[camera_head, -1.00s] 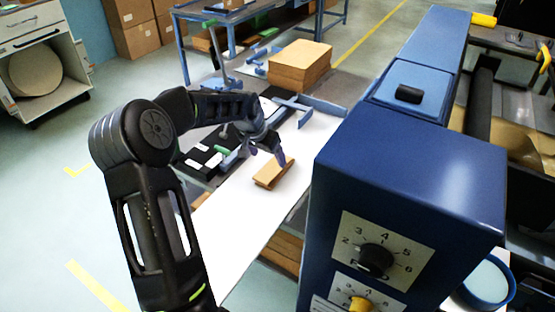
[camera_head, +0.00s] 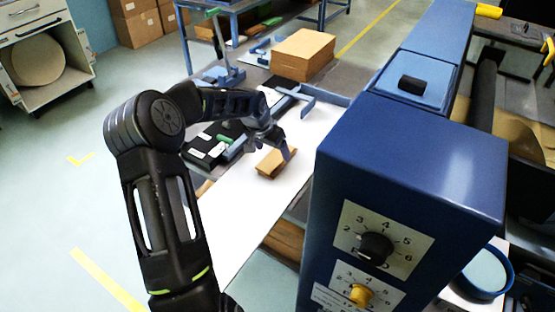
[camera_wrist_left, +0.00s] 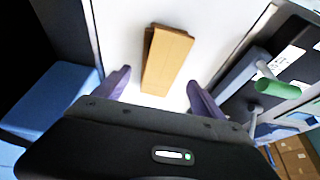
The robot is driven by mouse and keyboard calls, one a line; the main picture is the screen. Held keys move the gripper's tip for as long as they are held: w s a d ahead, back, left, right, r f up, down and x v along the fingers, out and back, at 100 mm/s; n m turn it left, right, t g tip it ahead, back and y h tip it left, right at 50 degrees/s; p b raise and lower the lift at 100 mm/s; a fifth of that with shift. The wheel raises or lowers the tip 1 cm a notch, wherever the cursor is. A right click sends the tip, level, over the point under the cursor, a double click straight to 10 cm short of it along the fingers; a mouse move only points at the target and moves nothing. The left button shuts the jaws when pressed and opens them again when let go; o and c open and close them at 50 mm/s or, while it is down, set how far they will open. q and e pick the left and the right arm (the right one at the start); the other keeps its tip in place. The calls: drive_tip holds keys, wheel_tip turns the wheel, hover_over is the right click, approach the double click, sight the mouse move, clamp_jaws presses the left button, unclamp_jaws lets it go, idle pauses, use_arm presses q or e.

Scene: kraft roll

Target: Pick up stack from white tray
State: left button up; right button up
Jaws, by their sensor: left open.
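The stack (camera_head: 274,163) is a small pile of brown kraft pieces lying on the white tray (camera_head: 235,222), towards its far end. In the left wrist view the stack (camera_wrist_left: 166,62) lies ahead between my fingers, with its lower edges slightly out of line. My left gripper (camera_head: 273,146) is just above and beside the stack. In the left wrist view its two purple fingers (camera_wrist_left: 160,88) are spread wide, one on each side of the stack's near end, with white surface visible between. The gripper is open and empty. My right gripper is not in view.
A blue machine (camera_head: 405,170) with dials stands close on the right. A larger brown pile (camera_head: 302,55) sits beyond the tray. A black panel with white labels (camera_head: 208,150) and a green-handled tool (camera_wrist_left: 275,88) lie beside the tray.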

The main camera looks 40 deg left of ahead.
sight(277, 157)
use_arm(q)
drive_tip(key=p+x, duration=0.1)
drive_tip(key=x, duration=0.3)
drive_tip(key=shift+w+f, duration=0.25)
drive_tip(key=shift+f, duration=0.05)
drive_tip(key=shift+c, duration=0.2)
drive_tip(key=c, duration=1.5)
